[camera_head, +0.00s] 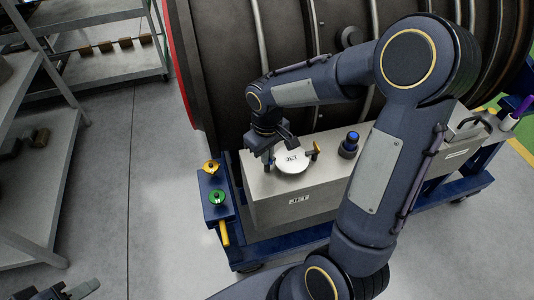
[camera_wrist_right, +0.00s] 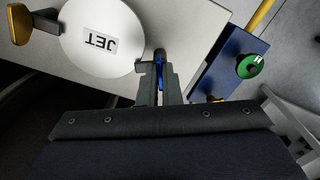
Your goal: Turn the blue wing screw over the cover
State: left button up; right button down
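The white round cover (camera_head: 293,161) marked JET lies on top of the grey metal box; it also shows in the right wrist view (camera_wrist_right: 88,62). The blue wing screw (camera_wrist_right: 160,72) stands at the cover's edge, mostly hidden by my fingers. My right gripper (camera_wrist_right: 160,84) points down there, its fingers close together on either side of the blue wing; it is at the cover's left in the head view (camera_head: 268,152). A yellow wing screw (camera_wrist_right: 20,25) stands at the opposite edge of the cover. My left gripper (camera_head: 68,290) is empty, fingers apart, at the bottom left.
A blue side tray (camera_head: 213,207) holds a green knob (camera_head: 218,196) and a yellow knob (camera_head: 211,167). A dark blue knob (camera_head: 350,144) stands on the grey box (camera_head: 265,190). The large engine casing (camera_head: 225,70) rises behind. Shelves (camera_head: 35,190) stand at left, with clear floor between.

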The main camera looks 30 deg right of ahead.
jog(key=m+b, duration=0.1)
jog(key=m, duration=0.1)
jog(key=shift+m, duration=0.4)
jog(key=shift+m+b, duration=0.35)
jog(key=shift+m, duration=0.95)
jog(key=c, duration=1.6)
grip_release()
notch_tip(320, 180, up, 8)
